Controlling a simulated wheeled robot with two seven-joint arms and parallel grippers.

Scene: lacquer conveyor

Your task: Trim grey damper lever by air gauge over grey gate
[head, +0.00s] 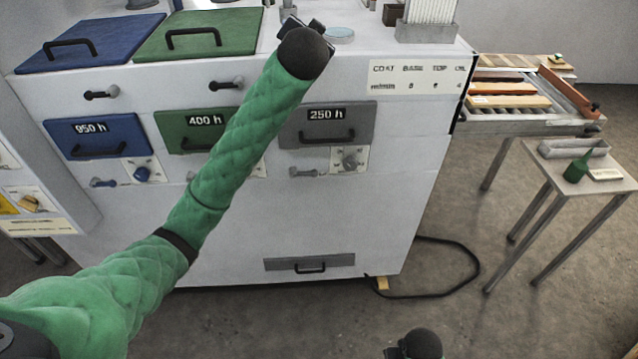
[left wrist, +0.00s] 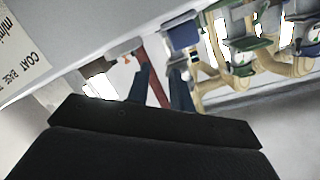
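The grey gate (head: 352,120), marked 250 h, is on the right of the white machine front and looks closed. Below it are a grey knob (head: 350,159) and a small grey handle (head: 308,172). I cannot make out a grey damper lever above this gate; my left arm covers part of that strip. My left gripper (head: 303,24) is at the machine's top edge, mostly hidden behind its wrist; its dark body fills the bottom of the left wrist view (left wrist: 150,125). No air gauge is clearly readable. My right gripper (head: 400,350) is partly seen at the bottom edge, its fingers unclear.
Black-tipped levers sit above the blue gate (head: 78,139) and green gate (head: 177,135). A pale round disc (head: 340,34) lies on top. Pipes and fittings (left wrist: 235,65) show in the left wrist view. A side table (head: 550,165) stands right; a cable (head: 470,252) lies on the floor.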

